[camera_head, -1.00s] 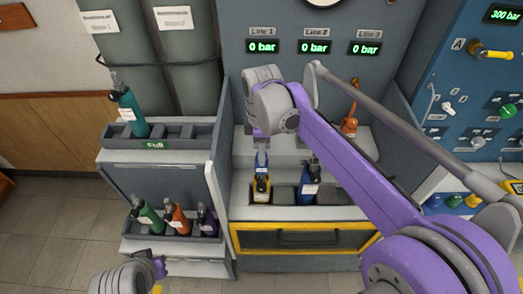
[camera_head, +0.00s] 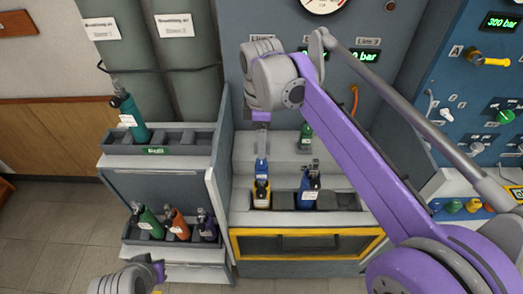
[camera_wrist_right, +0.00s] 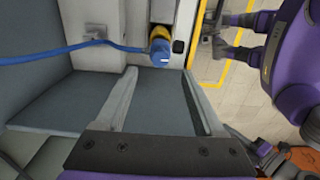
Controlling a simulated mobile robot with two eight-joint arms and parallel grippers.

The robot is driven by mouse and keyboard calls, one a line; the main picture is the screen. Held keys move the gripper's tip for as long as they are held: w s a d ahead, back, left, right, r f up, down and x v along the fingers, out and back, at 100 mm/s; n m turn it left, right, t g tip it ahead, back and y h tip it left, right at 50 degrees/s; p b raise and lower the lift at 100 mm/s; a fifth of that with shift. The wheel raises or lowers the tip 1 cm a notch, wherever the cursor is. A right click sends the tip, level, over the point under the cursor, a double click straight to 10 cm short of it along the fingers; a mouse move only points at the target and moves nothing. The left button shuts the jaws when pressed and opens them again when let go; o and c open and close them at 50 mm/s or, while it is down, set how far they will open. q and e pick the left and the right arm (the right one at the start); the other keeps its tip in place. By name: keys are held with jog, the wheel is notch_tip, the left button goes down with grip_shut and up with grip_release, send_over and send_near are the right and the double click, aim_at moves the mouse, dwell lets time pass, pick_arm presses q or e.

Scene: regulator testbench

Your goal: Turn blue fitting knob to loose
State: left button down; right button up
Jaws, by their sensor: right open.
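The blue fitting knob (camera_wrist_right: 160,47) is a short blue cylinder with a blue hose (camera_wrist_right: 70,50) running left from it in the wrist view. In the head view the fitting (camera_head: 262,167) sits above a yellow bottle (camera_head: 261,192) in the bench rack. My right gripper (camera_head: 262,148) points down just above the fitting. In the wrist view its two fingers (camera_wrist_right: 161,88) are spread with nothing between them; the fitting lies beyond their tips. My left gripper (camera_head: 159,271) is at the lower left, away from the fitting; its jaws are too small to read.
A blue bottle (camera_head: 308,188) stands in the rack right of the yellow one. A green fitting (camera_head: 305,138) shows behind. A side rack (camera_head: 182,150) holds a teal bottle, with several bottles below. My right arm covers the bench's right part.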

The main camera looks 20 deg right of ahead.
notch_tip(320, 180, up, 4)
jog(key=shift+f, duration=0.2)
jog(key=shift+f, duration=0.1)
dwell(0.3)
jog(key=s+d+f+m+t, duration=0.2)
jog(key=s+f+m, duration=0.5)
jog(key=s+f, duration=0.2)
jog(key=s+d+f+m+t, duration=0.2)
jog(key=s+f+m+t, duration=0.1)
jog(key=s+f+m, duration=0.5)
jog(key=shift+s+d+f+t, duration=0.25)
jog(key=shift+s+f+t, duration=0.05)
jog(key=shift+s+f, duration=0.45)
